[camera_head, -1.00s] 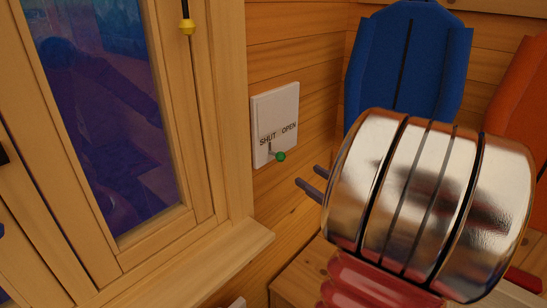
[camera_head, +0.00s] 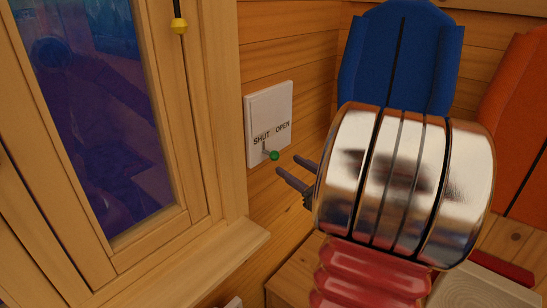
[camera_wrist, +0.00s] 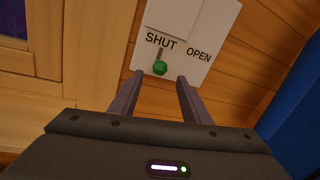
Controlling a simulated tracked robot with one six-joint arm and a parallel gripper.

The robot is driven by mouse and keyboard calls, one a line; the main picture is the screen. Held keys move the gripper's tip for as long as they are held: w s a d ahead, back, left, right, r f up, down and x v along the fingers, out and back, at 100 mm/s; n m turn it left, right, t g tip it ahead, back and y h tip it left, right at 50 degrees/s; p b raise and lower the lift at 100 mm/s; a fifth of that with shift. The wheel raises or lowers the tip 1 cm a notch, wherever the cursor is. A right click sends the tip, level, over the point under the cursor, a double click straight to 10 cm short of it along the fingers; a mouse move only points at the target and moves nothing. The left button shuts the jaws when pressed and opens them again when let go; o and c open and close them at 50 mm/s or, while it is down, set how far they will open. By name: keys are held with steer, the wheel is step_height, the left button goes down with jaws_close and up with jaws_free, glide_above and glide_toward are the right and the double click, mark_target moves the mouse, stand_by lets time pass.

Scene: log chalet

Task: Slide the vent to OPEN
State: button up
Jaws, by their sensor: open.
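The vent (camera_head: 269,115) is a white plate on the log wall, with SHUT on its left and OPEN on its right. A green knob (camera_head: 274,156) on a short grey stem sits under the word SHUT. In the wrist view the knob (camera_wrist: 160,68) shows beyond my fingertips, lined up with the gap between them. My gripper (camera_head: 288,166) is open and empty, just right of and below the knob in the head view. Its two grey fingers (camera_wrist: 159,76) show on either side of the gap in the wrist view. I see no contact with the knob.
A window (camera_head: 95,110) with a wooden frame and a protruding sill (camera_head: 200,265) stands left of the vent. A yellow pull (camera_head: 180,26) hangs by the frame. A blue chair-like panel (camera_head: 400,60) and an orange one (camera_head: 515,120) stand to the right.

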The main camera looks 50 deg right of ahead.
mark_target(278, 158)
steer(key=w, duration=0.5)
steer(key=w+d, duration=0.1)
steer(key=w, duration=0.2)
steer(key=shift+w, duration=0.1)
steer(key=shift+c, duration=0.6)
jaws_close()
